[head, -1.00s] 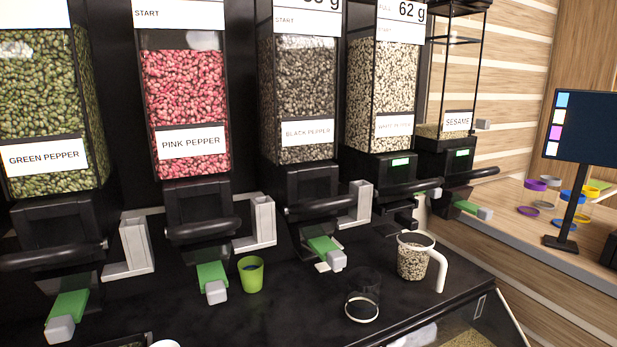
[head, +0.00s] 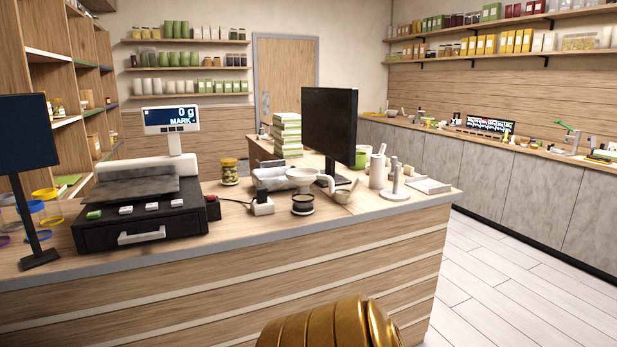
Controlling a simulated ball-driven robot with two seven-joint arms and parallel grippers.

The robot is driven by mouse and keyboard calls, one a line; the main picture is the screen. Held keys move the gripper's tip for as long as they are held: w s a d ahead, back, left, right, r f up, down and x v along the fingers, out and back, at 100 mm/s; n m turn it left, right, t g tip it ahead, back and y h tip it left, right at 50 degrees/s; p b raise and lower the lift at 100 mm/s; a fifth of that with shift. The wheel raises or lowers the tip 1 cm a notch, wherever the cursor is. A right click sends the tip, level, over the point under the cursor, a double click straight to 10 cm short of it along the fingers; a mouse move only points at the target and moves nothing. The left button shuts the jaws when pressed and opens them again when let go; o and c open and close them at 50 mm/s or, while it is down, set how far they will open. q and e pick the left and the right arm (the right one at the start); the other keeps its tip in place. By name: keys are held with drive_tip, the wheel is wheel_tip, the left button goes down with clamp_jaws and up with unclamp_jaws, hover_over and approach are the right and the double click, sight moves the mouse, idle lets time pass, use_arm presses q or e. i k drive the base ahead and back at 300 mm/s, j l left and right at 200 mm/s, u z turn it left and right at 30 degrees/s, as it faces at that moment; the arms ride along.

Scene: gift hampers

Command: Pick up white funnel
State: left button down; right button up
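A white funnel-like piece (head: 303,177) with a wide, shallow bowl stands on the wooden counter (head: 330,232), left of the black monitor's foot. A white curved handle or spout shows at its right side. A small dark round container (head: 302,204) is just in front of and below it. I cannot tell whether the two touch. Neither of my grippers is in view.
Clear floor (head: 500,285) lies right.

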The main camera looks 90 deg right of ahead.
sight(302, 176)
drive_tip(key=z, duration=2.75)
drive_tip(key=i+l+z, duration=0.1)
drive_tip(key=i, duration=0.4)
drive_tip(key=i+l+z, duration=0.15)
drive_tip(key=i, duration=0.35)
drive_tip(key=l, duration=0.1)
